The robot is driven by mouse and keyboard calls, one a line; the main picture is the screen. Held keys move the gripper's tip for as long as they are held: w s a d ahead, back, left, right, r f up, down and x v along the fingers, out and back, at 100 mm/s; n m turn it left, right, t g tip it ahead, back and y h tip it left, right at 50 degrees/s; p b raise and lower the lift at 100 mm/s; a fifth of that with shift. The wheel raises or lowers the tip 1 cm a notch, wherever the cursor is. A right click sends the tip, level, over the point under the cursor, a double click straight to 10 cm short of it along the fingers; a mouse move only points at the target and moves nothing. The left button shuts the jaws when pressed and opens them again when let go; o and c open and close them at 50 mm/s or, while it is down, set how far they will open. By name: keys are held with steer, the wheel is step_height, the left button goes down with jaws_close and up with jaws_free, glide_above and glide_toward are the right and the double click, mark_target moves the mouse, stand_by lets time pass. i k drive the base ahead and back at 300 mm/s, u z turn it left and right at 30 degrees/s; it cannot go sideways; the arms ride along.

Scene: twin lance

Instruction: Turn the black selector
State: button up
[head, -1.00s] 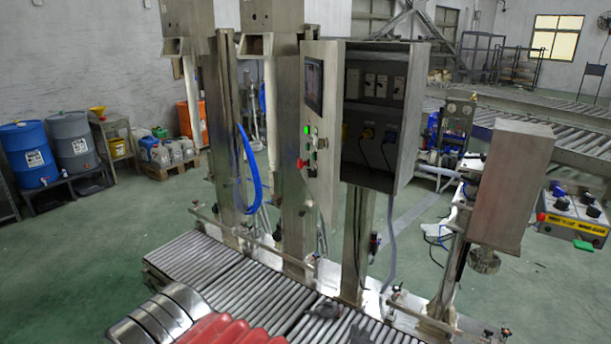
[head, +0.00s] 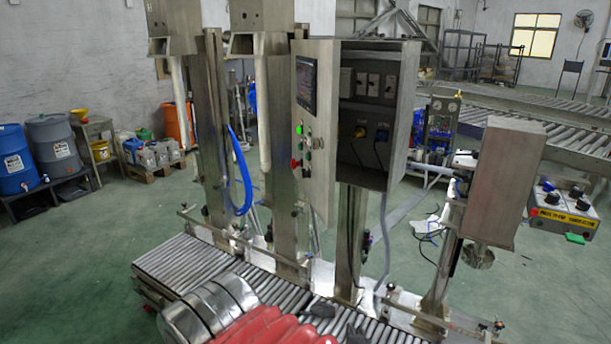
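The steel control cabinet (head: 319,160) stands on a post behind the roller conveyor, in the middle of the head view. Its front panel, seen at a steep angle, carries a dark screen (head: 306,82), a lit green lamp (head: 299,129), a red button (head: 295,163) and small dark and green controls. The black selector is too small to pick out among them. My red and silver arm shows at the bottom. Dark shapes (head: 338,320) beside it, over the rollers, may be my gripper, well below and apart from the panel. Its fingers cannot be made out.
The roller conveyor (head: 185,262) lies between me and the cabinet. Steel columns (head: 278,160) with a blue hose (head: 241,170) stand left of it. A steel box on a post (head: 503,180) stands right. A grey box with black knobs (head: 562,210) is at far right.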

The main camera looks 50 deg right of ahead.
mark_target(304, 174)
steer(key=u, duration=0.05)
steer(key=i, duration=1)
steer(key=z, duration=0.05)
